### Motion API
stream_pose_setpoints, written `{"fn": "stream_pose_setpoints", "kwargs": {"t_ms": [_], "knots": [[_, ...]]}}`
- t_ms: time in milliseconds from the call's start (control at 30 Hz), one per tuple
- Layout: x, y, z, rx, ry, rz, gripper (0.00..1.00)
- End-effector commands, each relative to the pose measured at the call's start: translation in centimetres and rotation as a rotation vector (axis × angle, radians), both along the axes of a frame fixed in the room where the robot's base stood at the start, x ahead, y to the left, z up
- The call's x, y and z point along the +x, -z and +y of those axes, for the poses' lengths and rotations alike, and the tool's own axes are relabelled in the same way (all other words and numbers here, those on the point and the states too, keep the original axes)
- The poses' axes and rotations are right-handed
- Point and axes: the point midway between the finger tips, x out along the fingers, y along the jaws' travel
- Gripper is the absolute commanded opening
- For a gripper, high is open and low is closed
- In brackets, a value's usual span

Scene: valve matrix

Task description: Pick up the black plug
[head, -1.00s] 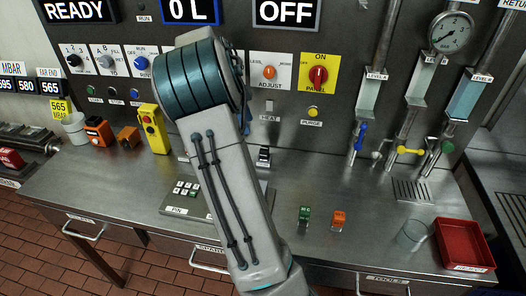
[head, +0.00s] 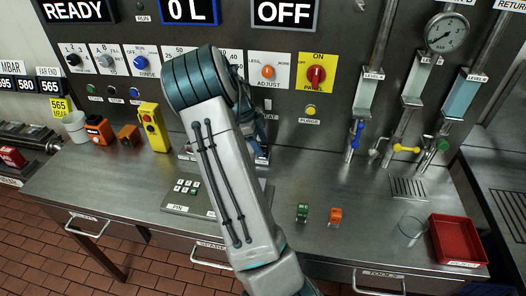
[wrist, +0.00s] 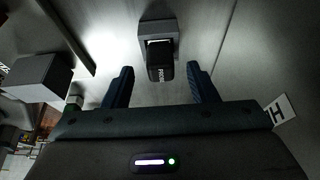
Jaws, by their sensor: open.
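The black plug (wrist: 160,60), with white lettering on it, sits in a grey block-like holder (wrist: 158,30) in the wrist view. My gripper (wrist: 161,72) is open, with one dark blue finger on each side of the plug's near end. The fingers stand apart from the plug, with a gap on both sides. In the head view my arm covers most of the spot where the plug is, so the fingers and plug cannot be made out clearly there.
The steel bench (head: 345,255) carries a keypad (head: 187,192), a green block (head: 302,212), an orange block (head: 335,215), a glass (head: 411,228) and a red tray (head: 457,241). The control panel (head: 290,135) rises behind. A yellow pendant (head: 154,128) stands at left.

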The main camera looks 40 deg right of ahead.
Motion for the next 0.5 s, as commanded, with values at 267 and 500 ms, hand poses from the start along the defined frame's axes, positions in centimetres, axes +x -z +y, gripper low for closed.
{"fn": "stream_pose_setpoints", "kwargs": {"t_ms": [267,500], "knots": [[-0.7,2.4,-0.7,0.000,0.000,0.000,0.53],[-0.7,2.4,-0.7,-0.001,0.000,-0.001,0.39]]}}
